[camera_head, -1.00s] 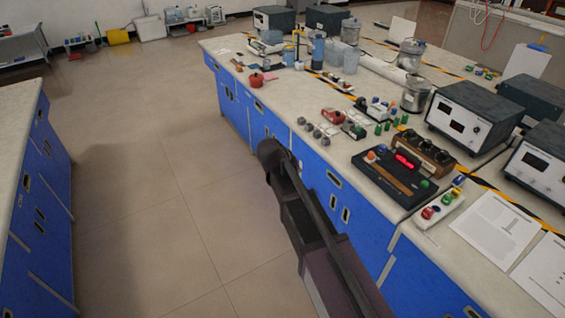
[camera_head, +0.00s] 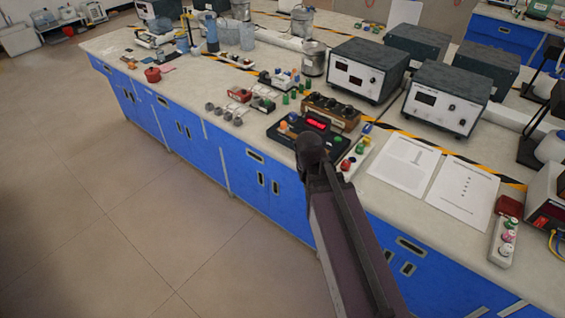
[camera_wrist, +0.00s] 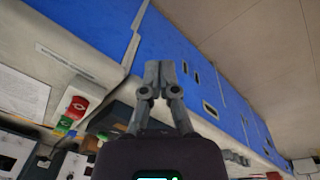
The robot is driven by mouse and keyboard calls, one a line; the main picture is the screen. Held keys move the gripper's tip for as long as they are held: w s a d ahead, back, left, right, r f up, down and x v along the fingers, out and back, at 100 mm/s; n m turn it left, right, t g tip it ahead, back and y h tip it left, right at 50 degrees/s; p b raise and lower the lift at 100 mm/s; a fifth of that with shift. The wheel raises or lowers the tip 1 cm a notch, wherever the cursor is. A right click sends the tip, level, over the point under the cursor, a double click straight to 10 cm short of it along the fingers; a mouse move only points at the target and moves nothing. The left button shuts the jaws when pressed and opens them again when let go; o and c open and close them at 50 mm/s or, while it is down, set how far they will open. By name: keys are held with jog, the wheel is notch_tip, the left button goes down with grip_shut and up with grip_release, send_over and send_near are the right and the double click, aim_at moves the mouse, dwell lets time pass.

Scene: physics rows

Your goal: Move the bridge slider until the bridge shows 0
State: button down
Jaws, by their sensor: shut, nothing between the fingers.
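The bridge is a flat black board (camera_head: 285,136) on the bench, with a lit red display (camera_head: 317,123) whose figures are too small to read. An orange knob (camera_head: 283,127) stands at its left end and a green one (camera_head: 338,139) at its right. My dark arm covers part of the board's front, and I cannot make out the slider. My gripper (camera_wrist: 158,68) shows in the wrist view with its fingers together and empty, in front of the blue cabinet fronts. It is apart from the bridge; the head view does not clearly show it.
A brown box with dark knobs (camera_head: 331,111) stands behind the bridge. Power supplies (camera_head: 367,69) stand further back. Paper sheets (camera_head: 404,162) lie to the right. Small parts (camera_head: 224,112) lie to the left. The floor (camera_head: 100,200) before the blue cabinets is clear.

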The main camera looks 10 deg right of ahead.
jog(key=shift+y, duration=0.4)
jog(key=s+d, duration=0.3)
jog(key=shift+s, duration=0.15)
